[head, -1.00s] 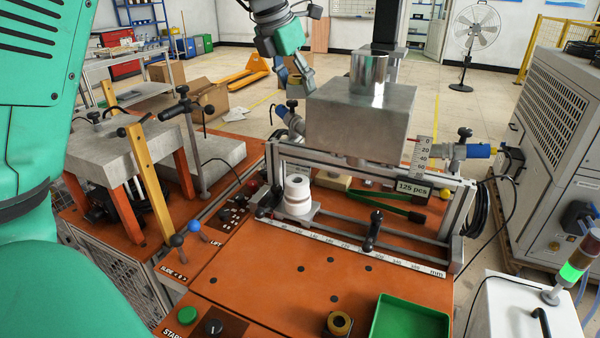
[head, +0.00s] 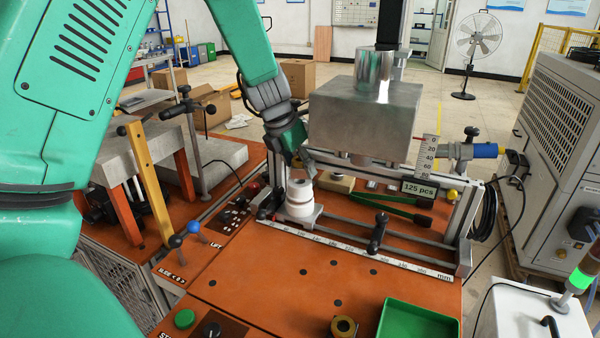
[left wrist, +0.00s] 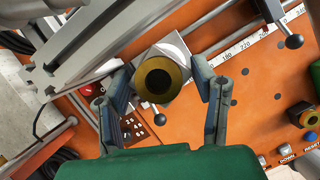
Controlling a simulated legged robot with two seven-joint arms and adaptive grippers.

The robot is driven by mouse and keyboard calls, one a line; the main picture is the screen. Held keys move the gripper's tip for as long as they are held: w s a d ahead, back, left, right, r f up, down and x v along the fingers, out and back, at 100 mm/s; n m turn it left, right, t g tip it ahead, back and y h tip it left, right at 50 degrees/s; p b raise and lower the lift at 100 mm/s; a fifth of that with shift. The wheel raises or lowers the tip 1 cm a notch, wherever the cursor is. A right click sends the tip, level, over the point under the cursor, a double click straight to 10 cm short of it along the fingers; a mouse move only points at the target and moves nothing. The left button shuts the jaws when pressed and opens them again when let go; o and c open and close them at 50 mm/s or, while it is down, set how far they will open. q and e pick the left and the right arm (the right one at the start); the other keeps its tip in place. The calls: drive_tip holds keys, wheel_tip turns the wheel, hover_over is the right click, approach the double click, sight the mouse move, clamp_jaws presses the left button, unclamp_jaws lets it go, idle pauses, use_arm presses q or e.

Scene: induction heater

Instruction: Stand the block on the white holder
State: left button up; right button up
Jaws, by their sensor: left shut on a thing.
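The block (left wrist: 159,80), a short round piece with a brass-yellow rim and dark centre, is between the fingers of my left gripper (left wrist: 160,84) in the left wrist view. The gripper is shut on it. In the head view my left gripper (head: 301,163) points down just above the white holder (head: 299,203), a stepped white cylinder on a small slide plate. The block is mostly hidden there by the fingers, and I cannot tell whether it touches the holder. In the wrist view the block covers most of the holder. My right gripper is not in view.
A large grey metal block (head: 364,122) hangs just right of my left gripper. A metal frame with a millimetre scale (head: 350,254) runs beside the holder. A green tray (head: 418,325) and a similar brass-rimmed piece (head: 343,327) are at the front. The orange table between is clear.

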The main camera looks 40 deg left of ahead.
use_arm(q)
wheel_tip(320, 180, down, 2)
drive_tip(key=shift+a, duration=0.15)
drive_tip(key=o, duration=1.3)
drive_tip(key=shift+c, duration=0.2)
drive_tip(key=shift+r, duration=0.1)
drive_tip(key=shift+r, duration=0.25)
drive_tip(key=p+v, duration=0.1)
drive_tip(key=v, duration=1)
drive_tip(key=shift+s+r+p, duration=0.15)
drive_tip(key=shift+r+p, duration=0.1)
drive_tip(key=shift+p, duration=0.05)
